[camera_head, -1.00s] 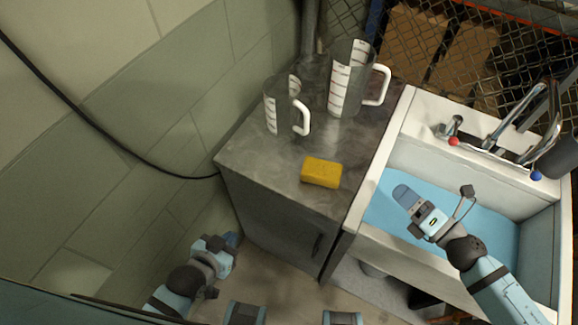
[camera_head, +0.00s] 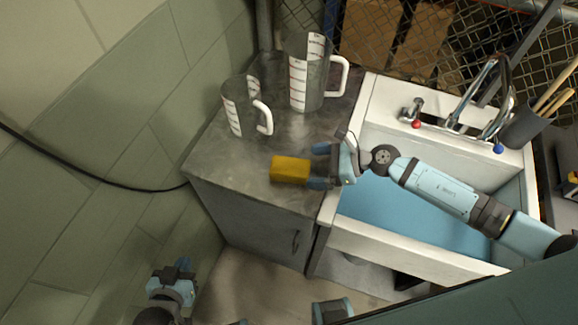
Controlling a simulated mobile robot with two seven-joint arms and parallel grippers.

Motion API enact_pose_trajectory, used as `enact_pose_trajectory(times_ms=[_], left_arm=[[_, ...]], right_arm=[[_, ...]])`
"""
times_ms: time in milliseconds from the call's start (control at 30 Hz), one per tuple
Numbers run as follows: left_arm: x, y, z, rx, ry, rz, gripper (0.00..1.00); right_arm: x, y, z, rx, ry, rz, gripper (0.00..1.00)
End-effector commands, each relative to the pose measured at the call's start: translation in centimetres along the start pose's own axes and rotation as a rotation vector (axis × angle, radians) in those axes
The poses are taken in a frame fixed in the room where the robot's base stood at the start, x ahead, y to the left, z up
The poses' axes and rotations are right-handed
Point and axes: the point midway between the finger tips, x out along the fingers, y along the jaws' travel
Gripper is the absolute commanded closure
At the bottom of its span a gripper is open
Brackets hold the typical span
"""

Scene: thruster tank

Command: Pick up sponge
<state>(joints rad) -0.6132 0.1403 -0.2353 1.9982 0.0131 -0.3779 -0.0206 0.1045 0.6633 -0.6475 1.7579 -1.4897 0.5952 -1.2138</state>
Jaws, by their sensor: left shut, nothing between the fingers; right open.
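The yellow sponge (camera_head: 289,169) lies on the grey counter (camera_head: 225,160) near its front right corner. My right gripper (camera_head: 318,166) reaches in from the right over the sink's left edge. It is open, its two blue fingers pointing left, with the fingertips close to the sponge's right end. I cannot tell whether they touch it. My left gripper (camera_head: 170,268) is low at the left, in front of the cabinet and well away from the sponge. It is shut and empty.
Two clear measuring jugs, a smaller one (camera_head: 238,110) and a larger one (camera_head: 305,75), stand behind the sponge. The white sink (camera_head: 385,245) with a blue basin lies to the right, its faucet (camera_head: 490,105) at the back. Counter left of the sponge is clear.

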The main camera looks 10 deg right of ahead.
Motion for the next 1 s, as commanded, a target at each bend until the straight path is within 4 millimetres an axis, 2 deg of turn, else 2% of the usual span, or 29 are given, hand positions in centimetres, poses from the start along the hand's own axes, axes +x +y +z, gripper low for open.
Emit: enact_pose_trajectory(times_ms=[233,533,833,1000], left_arm=[[-0.2,0.0,-0.3,0.000,-0.003,-0.001,1.00],[-0.8,-0.1,-0.9,0.001,-0.007,-0.002,1.00],[-0.8,-0.2,-0.9,0.000,-0.006,-0.005,1.00],[-0.9,-0.1,-1.0,-0.001,-0.005,-0.005,1.00]], right_arm=[[1.9,-0.1,0.0,0.001,-0.001,0.000,0.04],[5.9,-0.6,-0.4,0.003,-0.002,0.001,0.04],[6.4,-0.6,-0.6,0.001,0.000,0.000,0.04],[6.3,-0.6,-0.6,0.001,0.000,0.000,0.43]])
